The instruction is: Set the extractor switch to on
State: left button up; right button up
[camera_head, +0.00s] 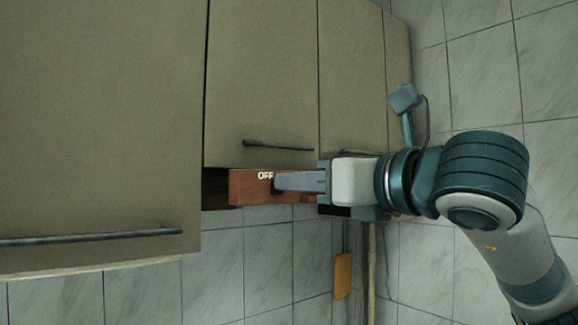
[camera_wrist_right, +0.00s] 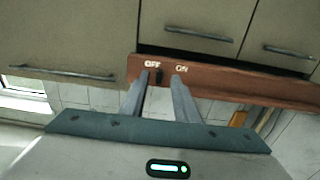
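The extractor is a brown wooden strip (camera_head: 247,188) under the cabinets, with a white OFF label visible in the head view. In the right wrist view the strip (camera_wrist_right: 225,82) carries OFF and ON labels, OFF on the left. A small dark switch (camera_wrist_right: 159,78) sits below them, close to the OFF side. My right gripper (camera_head: 278,183) reaches in from the right, its fingers in front of the strip. In the wrist view the gripper (camera_wrist_right: 160,80) is open, with the switch seen between its fingertips; contact cannot be told. In the head view the fingers hide the switch and ON label.
Beige cabinets (camera_head: 262,75) with dark bar handles (camera_head: 277,146) stand directly above the strip. A larger cabinet (camera_head: 95,110) is at the left. An orange-brown board (camera_head: 343,275) hangs on the tiled wall below. Tiled wall (camera_head: 480,75) is at the right.

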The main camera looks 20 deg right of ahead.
jog(key=shift+p+x, duration=0.6)
jog(key=shift+x, duration=1.15)
grip_shut()
